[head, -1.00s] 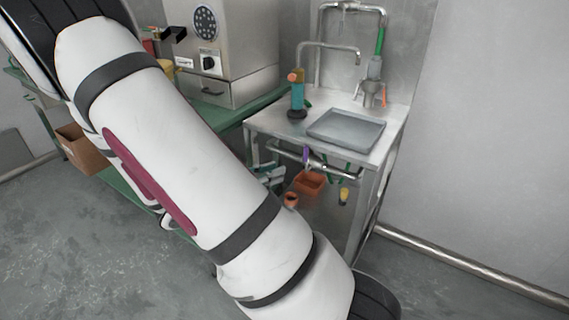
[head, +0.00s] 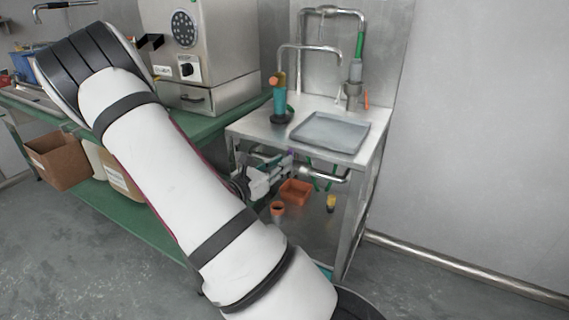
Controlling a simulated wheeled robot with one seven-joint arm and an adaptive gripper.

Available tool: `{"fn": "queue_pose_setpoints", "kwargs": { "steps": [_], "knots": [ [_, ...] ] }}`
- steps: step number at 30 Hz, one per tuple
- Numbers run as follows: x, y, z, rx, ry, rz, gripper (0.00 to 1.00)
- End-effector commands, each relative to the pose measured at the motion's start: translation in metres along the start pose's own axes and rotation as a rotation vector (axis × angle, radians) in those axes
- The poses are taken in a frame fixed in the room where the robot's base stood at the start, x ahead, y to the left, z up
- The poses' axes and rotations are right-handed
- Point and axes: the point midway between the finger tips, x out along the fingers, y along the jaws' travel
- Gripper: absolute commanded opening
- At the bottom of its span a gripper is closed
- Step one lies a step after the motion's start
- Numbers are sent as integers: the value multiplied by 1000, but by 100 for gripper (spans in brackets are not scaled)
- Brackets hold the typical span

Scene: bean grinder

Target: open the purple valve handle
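The purple valve handle (head: 290,153) shows only as a tiny purple patch, on the pipe (head: 318,174) under the front edge of the steel sink table (head: 350,158). My gripper (head: 276,176) is below the table's front edge, just left of and slightly below the handle. It overlaps or nearly meets the handle in the picture; I cannot tell whether they touch. My white arm hides part of the gripper, and its fingers are too small to read as open or shut.
A grey tray (head: 330,129) and a teal bottle (head: 280,101) stand on the sink table. Below are an orange bin (head: 296,191), an orange pot (head: 277,208) and a yellow item (head: 331,202). A green bench (head: 160,226) with a steel machine (head: 205,45) is at left.

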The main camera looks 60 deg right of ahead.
Motion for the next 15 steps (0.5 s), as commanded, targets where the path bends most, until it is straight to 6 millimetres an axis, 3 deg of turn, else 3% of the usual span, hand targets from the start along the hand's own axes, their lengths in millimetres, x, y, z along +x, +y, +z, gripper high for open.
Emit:
{"fn": "queue_pose_setpoints", "kwargs": {
  "steps": [6,15],
  "knots": [
    [22,0,0,1,1,-1,21],
    [26,0,0,1,0,0,21]
  ]
}}
